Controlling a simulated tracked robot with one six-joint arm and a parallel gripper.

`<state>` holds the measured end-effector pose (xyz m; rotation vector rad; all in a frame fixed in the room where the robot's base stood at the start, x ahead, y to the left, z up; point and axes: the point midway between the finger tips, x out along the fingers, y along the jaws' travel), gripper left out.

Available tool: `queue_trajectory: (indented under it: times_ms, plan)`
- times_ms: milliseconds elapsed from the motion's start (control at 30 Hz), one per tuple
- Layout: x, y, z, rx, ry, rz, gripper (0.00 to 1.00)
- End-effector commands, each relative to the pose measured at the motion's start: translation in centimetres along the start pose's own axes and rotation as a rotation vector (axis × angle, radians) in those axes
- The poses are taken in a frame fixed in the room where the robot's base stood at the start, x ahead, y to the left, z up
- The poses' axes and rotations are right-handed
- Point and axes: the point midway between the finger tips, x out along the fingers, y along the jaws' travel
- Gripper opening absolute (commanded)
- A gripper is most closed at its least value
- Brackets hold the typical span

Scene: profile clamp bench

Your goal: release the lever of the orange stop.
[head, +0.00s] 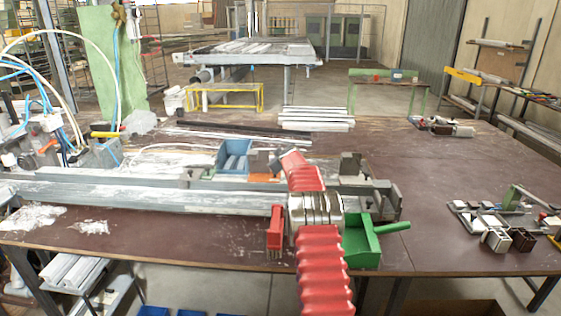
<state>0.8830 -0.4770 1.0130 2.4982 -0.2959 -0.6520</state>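An orange patch (263,178), seemingly part of the orange stop, shows on the rails just left of my arm's far end. It is small and partly covered, and I cannot make out its lever or the lever's position. My red and silver arm reaches forward over the bench from the bottom of the head view. My gripper, at its far end beside the orange patch, is mostly hidden by the arm. I cannot see its fingertips, whether they are open or shut, or whether they touch the stop.
Long grey rails (130,196) run across the brown bench (450,185). A blue bin (233,157) stands behind the orange patch. Small parts (505,235) lie at right; the bench between is clear.

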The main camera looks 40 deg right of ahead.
Motion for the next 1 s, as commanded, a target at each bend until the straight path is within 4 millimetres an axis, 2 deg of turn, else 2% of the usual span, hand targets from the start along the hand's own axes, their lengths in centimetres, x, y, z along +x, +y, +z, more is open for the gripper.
queue_trajectory:
  times_ms: [33, 567, 600, 867, 1000]
  plan:
    - [0.61, -1.35, 0.7, -0.004, -0.006, -0.018, 0.0]
    - [1.03, -1.59, 0.14, -0.008, 0.005, -0.011, 0.0]
    - [1.03, -1.59, 0.12, -0.008, 0.005, -0.011, 0.26]
    - [0.94, -1.37, -0.13, -0.007, 0.008, -0.007, 0.43]
    - [0.91, -1.31, -0.24, -0.007, 0.009, -0.006, 0.43]
